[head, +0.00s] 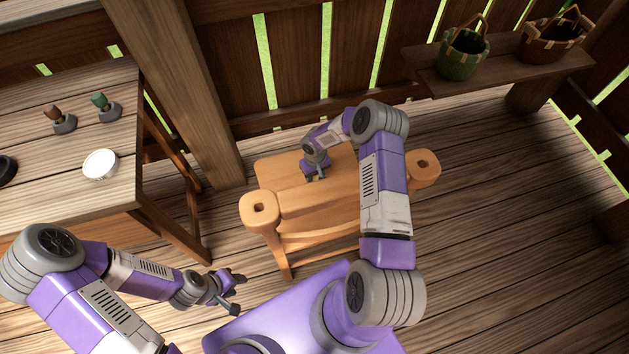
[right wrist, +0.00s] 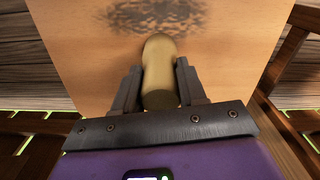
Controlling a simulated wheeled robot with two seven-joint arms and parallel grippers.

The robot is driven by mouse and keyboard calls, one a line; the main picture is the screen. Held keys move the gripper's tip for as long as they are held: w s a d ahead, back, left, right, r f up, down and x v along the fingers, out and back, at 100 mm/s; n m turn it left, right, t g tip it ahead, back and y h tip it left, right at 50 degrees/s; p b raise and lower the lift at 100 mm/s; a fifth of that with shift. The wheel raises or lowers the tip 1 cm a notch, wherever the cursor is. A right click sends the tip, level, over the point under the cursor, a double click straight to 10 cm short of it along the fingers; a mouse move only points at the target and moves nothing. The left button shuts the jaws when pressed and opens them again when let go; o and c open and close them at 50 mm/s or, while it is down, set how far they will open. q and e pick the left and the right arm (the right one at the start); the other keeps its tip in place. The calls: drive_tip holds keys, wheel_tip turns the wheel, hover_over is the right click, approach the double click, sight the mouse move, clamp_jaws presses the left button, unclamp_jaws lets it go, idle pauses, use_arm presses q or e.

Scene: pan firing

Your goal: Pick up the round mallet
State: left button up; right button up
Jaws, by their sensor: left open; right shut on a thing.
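The round mallet (right wrist: 159,72) shows in the right wrist view as a smooth, olive-tan, rounded piece between the two dark fingers. My right gripper (head: 314,177) is shut on it, over the seat of a light wooden chair (head: 275,168). The mallet cannot be made out in the head view, where my gripper and arm cover that spot. Whether it touches the seat is not clear. My left gripper (head: 235,291) is open and empty, low in the head view, in front of the chair.
A dark scorched patch (right wrist: 155,18) marks the wood beyond the mallet. A table (head: 85,120) at left holds a white round lid (head: 100,164) and two small stamp-like tools. A shelf at upper right bears a green basket (head: 463,58) and a brown basket (head: 550,40). Floor at right is clear.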

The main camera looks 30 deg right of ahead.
clamp_jaws()
wheel_tip(320, 180, up, 10)
drive_tip(key=p, duration=0.3)
drive_tip(key=o, duration=0.6)
unclamp_jaws()
clamp_jaws()
